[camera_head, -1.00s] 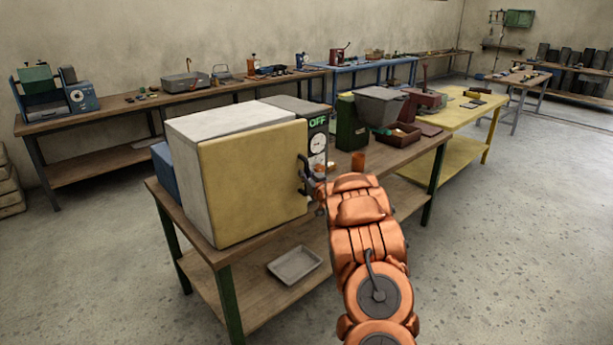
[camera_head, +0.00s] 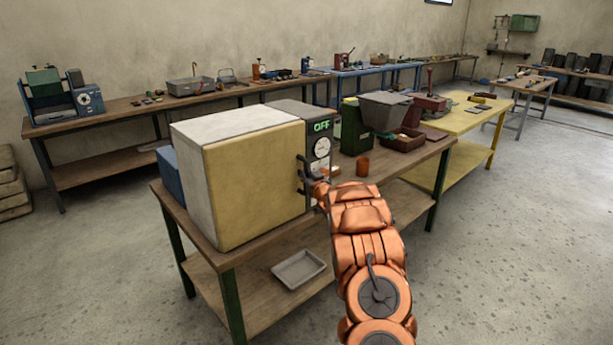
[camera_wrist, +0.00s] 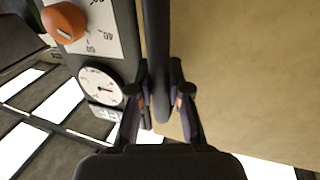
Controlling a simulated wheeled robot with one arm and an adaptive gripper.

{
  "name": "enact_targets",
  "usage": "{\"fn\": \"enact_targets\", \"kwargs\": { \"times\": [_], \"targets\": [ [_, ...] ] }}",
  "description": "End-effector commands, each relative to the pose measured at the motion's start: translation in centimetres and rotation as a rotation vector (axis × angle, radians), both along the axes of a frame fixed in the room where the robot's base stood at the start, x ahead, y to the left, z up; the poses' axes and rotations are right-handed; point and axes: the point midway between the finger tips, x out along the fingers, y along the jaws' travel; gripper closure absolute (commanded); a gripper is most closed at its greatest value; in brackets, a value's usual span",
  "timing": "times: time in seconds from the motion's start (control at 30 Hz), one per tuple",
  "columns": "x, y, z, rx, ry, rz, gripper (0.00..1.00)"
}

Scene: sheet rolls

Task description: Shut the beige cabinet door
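The beige cabinet door (camera_head: 258,185) is on the front of a pale box-shaped cabinet (camera_head: 235,127) on the near bench. It looks flush or nearly flush with the body; a small gap cannot be ruled out. Its dark upright handle (camera_head: 302,174) is at the right edge. My gripper (camera_head: 312,187) is at this handle, small and partly hidden by my arm in the head view. In the wrist view, the fingers of my gripper (camera_wrist: 161,98) are closed in around the dark handle bar (camera_wrist: 157,45), with the door (camera_wrist: 245,80) to the right.
A grey control panel (camera_head: 319,150) reading OFF stands right of the door, with a dial and an orange knob (camera_wrist: 64,22). An orange-brown cup (camera_head: 362,166), a green box (camera_head: 354,128) and a bin (camera_head: 402,143) stand further right. A tray (camera_head: 299,267) lies on the lower shelf.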

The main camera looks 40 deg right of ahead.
Motion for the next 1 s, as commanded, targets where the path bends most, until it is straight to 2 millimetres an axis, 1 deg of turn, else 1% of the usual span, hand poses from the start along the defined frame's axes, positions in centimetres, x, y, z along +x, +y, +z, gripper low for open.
{"fn": "enact_targets", "kwargs": {
  "times": [0.03, 0.2, 0.27, 0.67, 0.87, 1.0],
  "targets": [
    [0.2, 0.1, 0.3, -0.003, -0.005, 0.002, 0.79],
    [0.1, 0.1, 0.3, -0.003, -0.004, 0.002, 0.61],
    [0.1, 0.1, 0.2, -0.003, -0.004, 0.002, 0.57],
    [-0.3, 0.1, 0.2, -0.001, -0.003, 0.001, 0.57],
    [-1.7, 0.6, 0.3, -0.002, -0.003, 0.001, 0.57],
    [-3.2, 1.0, 0.2, 0.001, -0.001, -0.001, 0.57]
  ]
}}
